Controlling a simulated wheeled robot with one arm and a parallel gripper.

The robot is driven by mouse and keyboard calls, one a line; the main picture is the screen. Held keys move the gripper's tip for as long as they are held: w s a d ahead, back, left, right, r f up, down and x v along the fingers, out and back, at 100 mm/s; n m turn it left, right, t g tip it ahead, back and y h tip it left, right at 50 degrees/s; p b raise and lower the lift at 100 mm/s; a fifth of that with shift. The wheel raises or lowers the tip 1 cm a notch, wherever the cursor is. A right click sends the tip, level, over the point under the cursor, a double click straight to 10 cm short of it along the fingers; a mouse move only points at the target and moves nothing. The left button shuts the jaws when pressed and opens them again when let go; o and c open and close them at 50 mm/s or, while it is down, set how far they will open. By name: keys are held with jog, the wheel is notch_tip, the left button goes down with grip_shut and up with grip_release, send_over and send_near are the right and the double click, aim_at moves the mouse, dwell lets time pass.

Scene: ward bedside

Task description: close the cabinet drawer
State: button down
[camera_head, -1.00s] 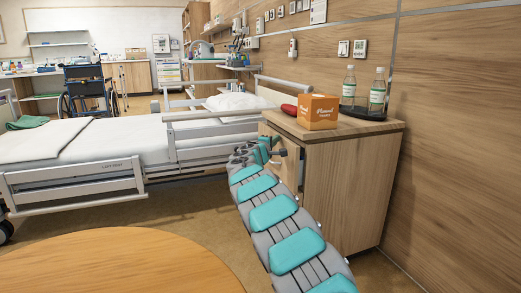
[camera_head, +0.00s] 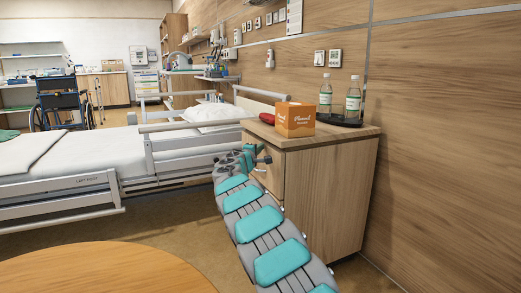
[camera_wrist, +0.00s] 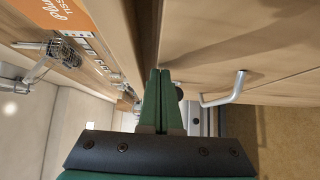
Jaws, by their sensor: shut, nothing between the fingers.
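The wooden bedside cabinet (camera_head: 325,195) stands against the wall, right of the bed. Its front faces left and is partly hidden by my arm. My gripper (camera_head: 262,158) is at the upper part of this front, just under the top. In the wrist view my green fingers (camera_wrist: 159,88) are together, empty, beside the wooden front (camera_wrist: 205,45). A silver bar handle (camera_wrist: 226,92) sticks out from the front, right of the fingers.
On the cabinet top are an orange tissue box (camera_head: 295,120), a red object (camera_head: 267,118) and two bottles (camera_head: 353,100) on a dark tray (camera_head: 340,122). The bed (camera_head: 80,170) is at left. A round wooden table (camera_head: 105,272) fills the lower left. A wheelchair (camera_head: 60,103) stands far behind.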

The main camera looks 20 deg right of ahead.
jog(key=w+a+v, duration=0.2)
jog(key=v, duration=1)
jog(key=shift+s+a+b, duration=0.15)
jog(key=shift+b, duration=0.2)
